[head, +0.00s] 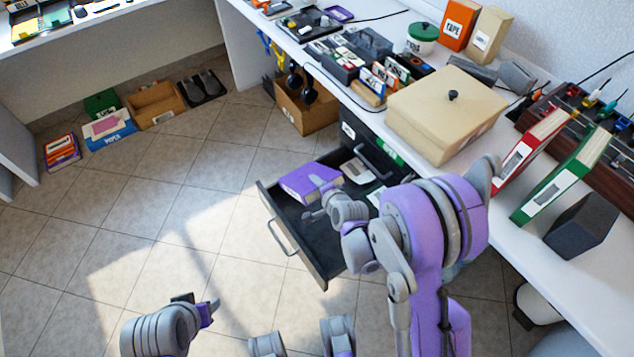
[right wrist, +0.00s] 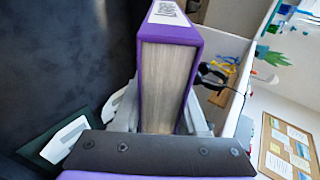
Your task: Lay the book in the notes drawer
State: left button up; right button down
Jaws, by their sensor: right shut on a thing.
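The book (head: 310,180) is purple with pale pages; it also shows in the right wrist view (right wrist: 165,85). My right gripper (head: 335,197) is shut on the book and holds it over the open drawer. In the right wrist view its fingers sit on both sides of the book. I cannot tell whether the book touches the drawer floor. The dark drawer (head: 322,282) is pulled out from under the counter; its label is not readable. My left gripper (head: 204,307) is low at the bottom left, away from the drawer; its finger gap is unclear.
White and green items lie in the drawer's back part, including a green one (right wrist: 62,140). On the counter above are a beige lidded box (head: 445,115), a red binder (head: 530,155) and a green binder (head: 562,180). A cardboard box (head: 305,115) stands beyond the drawer.

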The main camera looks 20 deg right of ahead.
notch_tip(320, 180, down, 11)
jog(key=b, duration=0.7)
dwell(0.3)
jog(key=shift+c, duration=1.8)
grip_release()
jog(key=p+v, duration=0.2)
jog(key=v, duration=0.8)
jog(key=shift+s, duration=0.4)
jog(key=shift+r, duration=0.15)
